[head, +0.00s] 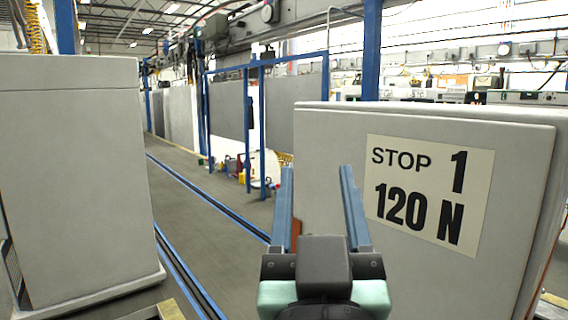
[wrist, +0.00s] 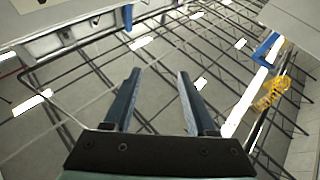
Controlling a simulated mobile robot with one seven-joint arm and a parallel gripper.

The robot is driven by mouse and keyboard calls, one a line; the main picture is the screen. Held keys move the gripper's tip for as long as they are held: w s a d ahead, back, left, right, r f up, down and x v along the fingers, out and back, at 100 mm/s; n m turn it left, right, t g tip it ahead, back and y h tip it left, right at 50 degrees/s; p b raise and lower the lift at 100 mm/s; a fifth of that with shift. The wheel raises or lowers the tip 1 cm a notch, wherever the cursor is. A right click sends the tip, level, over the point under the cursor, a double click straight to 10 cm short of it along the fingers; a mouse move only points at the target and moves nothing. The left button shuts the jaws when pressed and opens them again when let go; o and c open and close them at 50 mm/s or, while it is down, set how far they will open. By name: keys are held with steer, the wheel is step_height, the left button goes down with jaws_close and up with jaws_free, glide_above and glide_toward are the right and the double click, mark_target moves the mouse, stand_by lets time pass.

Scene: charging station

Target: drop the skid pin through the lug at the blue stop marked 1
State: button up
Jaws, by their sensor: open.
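My gripper (head: 317,172) is open and empty, its two blue-grey fingers pointing up and apart in the lower middle of the head view. It also shows in the wrist view (wrist: 159,74), with nothing between the fingers. A plate reading "STOP 1 120 N" (head: 428,197) is on a pale grey cabinet (head: 330,135) at the right, close beside the gripper in the picture. I cannot make out the skid pin, the lug or a blue stop body in either view.
A large grey cabinet (head: 75,170) stands at the left. Blue floor rails (head: 205,195) run back along the grey floor between the cabinets. Blue posts and grey panels (head: 308,112) stand further back. The wrist view mostly shows the ceiling beams and a yellow coil (wrist: 263,94).

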steer(key=s+a+r+t+y, duration=0.1)
steer(key=s+a+r+t, duration=0.2)
steer(key=s+r, duration=0.4)
step_height(320, 180, up, 3)
steer(key=shift+s+r+t, duration=0.1)
steer(key=shift+s+t, duration=0.1)
steer(key=shift+t, duration=0.4)
step_height(320, 180, up, 13)
steer(key=p, duration=1.3)
steer(key=shift+a, duration=0.1)
